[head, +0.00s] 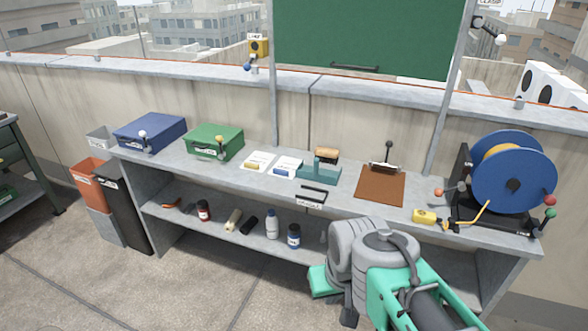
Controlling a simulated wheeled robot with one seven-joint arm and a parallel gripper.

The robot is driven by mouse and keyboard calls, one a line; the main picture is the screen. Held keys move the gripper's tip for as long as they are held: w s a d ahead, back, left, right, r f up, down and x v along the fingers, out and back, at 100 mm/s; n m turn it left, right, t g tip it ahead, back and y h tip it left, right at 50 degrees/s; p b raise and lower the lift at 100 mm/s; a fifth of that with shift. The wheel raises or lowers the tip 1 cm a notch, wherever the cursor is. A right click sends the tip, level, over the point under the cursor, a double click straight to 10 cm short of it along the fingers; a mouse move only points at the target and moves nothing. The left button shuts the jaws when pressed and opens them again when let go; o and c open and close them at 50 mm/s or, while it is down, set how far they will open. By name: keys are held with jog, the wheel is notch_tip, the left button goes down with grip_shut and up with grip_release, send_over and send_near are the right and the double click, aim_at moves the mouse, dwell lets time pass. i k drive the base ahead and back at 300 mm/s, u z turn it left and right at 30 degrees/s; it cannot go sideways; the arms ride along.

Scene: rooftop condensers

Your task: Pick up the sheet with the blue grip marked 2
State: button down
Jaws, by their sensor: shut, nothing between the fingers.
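The sheet with the blue grip (290,163) is white and lies flat on the worktop, left of the teal block. Its blue grip is at the near edge; the number on it is too small to read. A similar white sheet with a yellow grip (256,160) lies just to its left. My arm shows at the lower right, in front of the bench, well apart from both sheets. I cannot make out my gripper's fingers in this view.
Left of the sheets stand a green box (213,142) and a blue box (150,132). On the right are a teal block (320,174), a brown mat (379,187) and a blue reel (512,172). Bottles stand on the lower shelf. A green panel (365,38) rises behind.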

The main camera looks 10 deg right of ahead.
aim_at(285, 167)
jog(key=u, duration=0.45)
jog(key=i, duration=0.9)
jog(key=u, duration=1)
jog(key=i, duration=0.5)
jog(key=u, duration=0.2)
